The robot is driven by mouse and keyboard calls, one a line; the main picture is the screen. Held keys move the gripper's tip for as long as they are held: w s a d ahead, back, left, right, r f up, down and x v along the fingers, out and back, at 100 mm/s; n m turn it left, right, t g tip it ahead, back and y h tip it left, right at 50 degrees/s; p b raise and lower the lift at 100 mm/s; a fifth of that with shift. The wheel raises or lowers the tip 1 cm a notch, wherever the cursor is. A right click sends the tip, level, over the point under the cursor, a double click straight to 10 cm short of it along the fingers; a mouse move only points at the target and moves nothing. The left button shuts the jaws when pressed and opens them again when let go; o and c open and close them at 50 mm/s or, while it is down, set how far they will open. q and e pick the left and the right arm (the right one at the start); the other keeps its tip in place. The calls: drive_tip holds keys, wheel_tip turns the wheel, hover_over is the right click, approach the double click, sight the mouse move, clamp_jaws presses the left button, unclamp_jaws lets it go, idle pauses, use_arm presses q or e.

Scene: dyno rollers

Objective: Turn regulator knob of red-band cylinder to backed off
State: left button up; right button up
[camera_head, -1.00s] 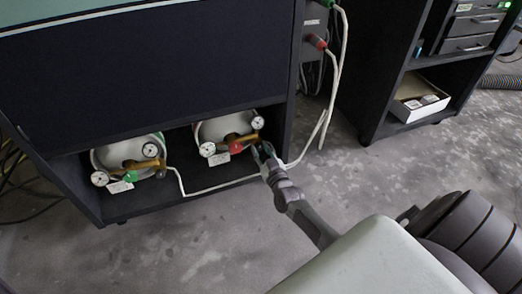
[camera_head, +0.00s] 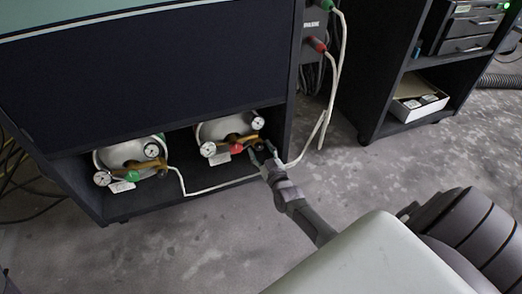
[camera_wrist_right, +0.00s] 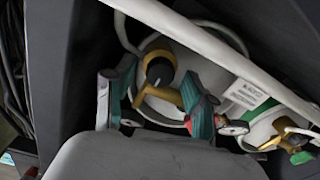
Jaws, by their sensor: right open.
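The red-band cylinder (camera_head: 212,131) lies on the cabinet's low shelf, on the right. It carries a brass regulator, two white gauges and a red knob (camera_head: 237,149). Its dark regulator knob (camera_head: 259,143) is at the regulator's right end, and also shows in the right wrist view (camera_wrist_right: 158,70). My right gripper (camera_head: 264,153) is open and empty just in front of this knob. In the wrist view its teal fingertips (camera_wrist_right: 160,90) stand on either side of the knob; I cannot tell whether they touch it. My left gripper is out of view.
A second cylinder (camera_head: 122,152) with a green knob (camera_head: 132,175) lies to the left on the shelf. An open shelf unit (camera_head: 395,122) stands at right. The floor in front is clear.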

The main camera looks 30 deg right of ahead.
drive_tip(key=s+a, duration=0.1)
drive_tip(key=s, duration=0.6)
drive_tip(key=shift+s+a, duration=0.15)
drive_tip(key=shift+a, duration=0.05)
